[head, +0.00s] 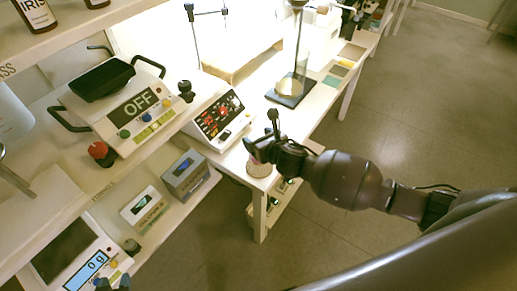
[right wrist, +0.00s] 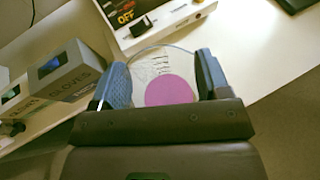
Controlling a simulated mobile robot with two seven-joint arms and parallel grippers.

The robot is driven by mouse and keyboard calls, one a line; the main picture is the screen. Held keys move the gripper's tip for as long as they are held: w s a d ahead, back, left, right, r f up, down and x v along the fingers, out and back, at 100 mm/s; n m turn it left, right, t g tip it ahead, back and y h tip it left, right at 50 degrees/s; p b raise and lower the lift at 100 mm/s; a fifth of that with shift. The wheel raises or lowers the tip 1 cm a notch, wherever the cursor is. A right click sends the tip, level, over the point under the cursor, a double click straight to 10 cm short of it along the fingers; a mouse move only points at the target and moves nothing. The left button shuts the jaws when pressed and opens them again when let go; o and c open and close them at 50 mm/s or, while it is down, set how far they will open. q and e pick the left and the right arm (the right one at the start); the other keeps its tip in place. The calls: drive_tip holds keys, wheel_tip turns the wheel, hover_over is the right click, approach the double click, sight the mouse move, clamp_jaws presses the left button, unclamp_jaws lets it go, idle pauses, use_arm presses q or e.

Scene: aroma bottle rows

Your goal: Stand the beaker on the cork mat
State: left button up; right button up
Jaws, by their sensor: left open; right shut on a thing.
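The beaker (right wrist: 150,62) is clear glass with dark graduation marks and a purple-pink content at its bottom. My right gripper (right wrist: 163,82) is shut on it, with one blue finger on each side. In the head view my right gripper (head: 262,142) is over the near end of the white table, and the beaker is mostly hidden there. My left gripper (head: 112,284) is open and empty at the bottom edge.
A hotplate (head: 218,120) with a dark panel stands close beside my right gripper. Boxes, one marked gloves (right wrist: 75,75), are on the lower shelf. A stand with a dark base (head: 291,91) is farther along the table. The floor at right is clear.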

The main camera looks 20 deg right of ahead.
drive_tip(key=shift+f+b, duration=0.55)
drive_tip(key=shift+f, duration=1.65)
drive_tip(key=shift+f, duration=0.15)
drive_tip(key=o, duration=1)
drive_tip(key=shift+s+d+r, duration=0.1)
drive_tip(key=shift+s+r, duration=0.1)
drive_tip(key=shift+r, duration=0.05)
drive_tip(key=p+v, duration=0.2)
drive_tip(key=v, duration=1)
drive_tip(key=s+d+f+n+h, duration=0.1)
drive_tip(key=s+n, duration=0.4)
drive_tip(key=n, duration=0.6)
drive_tip(key=s+d+f+n+g+h, duration=0.1)
drive_tip(key=s+d+f+n, duration=0.3)
drive_tip(key=n, duration=0.7)
drive_tip(key=s+d+f+n+h, duration=0.1)
drive_tip(key=s+d+f+n, duration=0.1)
drive_tip(key=s+n, duration=0.5)
drive_tip(key=shift+d+f+n+h, duration=0.15)
drive_tip(key=shift+d+n, duration=0.1)
drive_tip(key=shift+n, duration=1)
drive_tip(key=shift+d+f+n+h, duration=0.1)
drive_tip(key=shift+d+n+h, duration=0.1)
drive_tip(key=shift+n, duration=1.05)
